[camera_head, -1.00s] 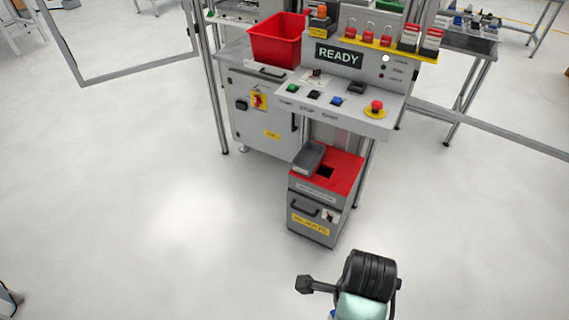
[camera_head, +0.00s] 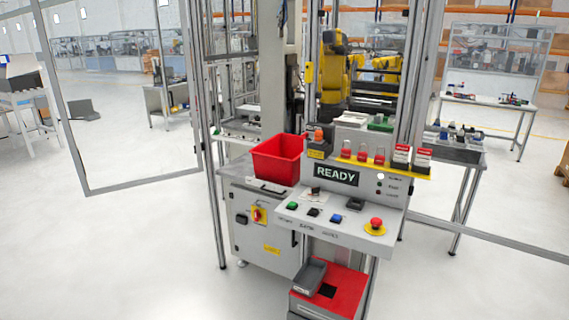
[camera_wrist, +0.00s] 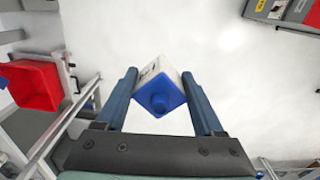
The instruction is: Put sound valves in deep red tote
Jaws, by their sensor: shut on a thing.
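In the wrist view, my gripper (camera_wrist: 162,98) is shut on a valve (camera_wrist: 160,94) with a blue face, a round blue knob and a white body. The valve sits between the two blue fingers, held above the pale floor. The deep red tote (camera_head: 277,160) stands on the grey cabinet top in the head view, left of the READY panel. It also shows at the left of the wrist view (camera_wrist: 36,85). My gripper is not in the head view now.
A control panel (camera_head: 338,215) with buttons and a red emergency stop juts out right of the tote. A red-topped reject bin (camera_head: 345,290) with a grey tray stands below it. Metal frame posts (camera_head: 206,150) rise beside the cabinet. The floor at left is open.

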